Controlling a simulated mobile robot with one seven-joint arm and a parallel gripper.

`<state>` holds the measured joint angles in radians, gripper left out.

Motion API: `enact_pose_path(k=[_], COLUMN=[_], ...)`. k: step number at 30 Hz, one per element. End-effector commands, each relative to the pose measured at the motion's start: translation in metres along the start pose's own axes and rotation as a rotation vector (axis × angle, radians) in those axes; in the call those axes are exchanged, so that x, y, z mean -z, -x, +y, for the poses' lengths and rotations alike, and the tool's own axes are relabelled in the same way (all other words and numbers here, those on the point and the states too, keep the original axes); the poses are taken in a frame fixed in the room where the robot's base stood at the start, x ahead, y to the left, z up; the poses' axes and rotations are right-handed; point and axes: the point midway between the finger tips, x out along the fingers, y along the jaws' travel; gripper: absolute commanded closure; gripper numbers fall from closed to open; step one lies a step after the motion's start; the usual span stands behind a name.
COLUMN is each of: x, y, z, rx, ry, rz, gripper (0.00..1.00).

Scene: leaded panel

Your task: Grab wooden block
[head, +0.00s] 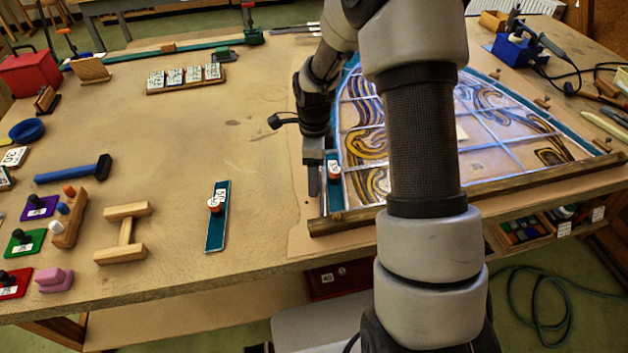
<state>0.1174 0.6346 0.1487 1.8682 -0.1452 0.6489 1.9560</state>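Several wooden pieces are in view, and I cannot tell which one is the named block. An I-shaped light wooden piece (125,233) lies on the table at the left. A wooden block with coloured pegs (68,220) lies left of it. A wedge-like wooden block (92,70) and a small dark-slotted wooden block (45,99) are at the far left. My gripper (322,190) points down at the left edge of the leaded panel (470,130), beside a teal strip with a round orange-and-white knob (334,173). Its fingers are small and partly hidden, so their opening and any grip are unclear.
A second knobbed teal strip (216,220) lies near the front edge. A blue hammer (75,170), a row of numbered tiles (185,76) and a blue soldering iron stand (518,48) are also on the table. The table's middle left is mostly clear. My arm hides part of the panel.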

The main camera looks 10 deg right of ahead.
Motion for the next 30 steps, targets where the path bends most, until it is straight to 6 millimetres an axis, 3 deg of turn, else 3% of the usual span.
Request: enact_pose_path(k=[1, 9, 17, 30], x=[0.000, 0.000, 0.000, 0.000], y=[0.000, 0.000, 0.005, 0.084], z=[0.000, 0.000, -0.001, -0.001], rx=[0.000, 0.000, 0.002, 0.004], ry=[0.000, 0.000, 0.000, 0.001], rz=[0.000, 0.000, 0.000, 0.000], gripper=[0.44, 0.86, 0.86, 0.86])
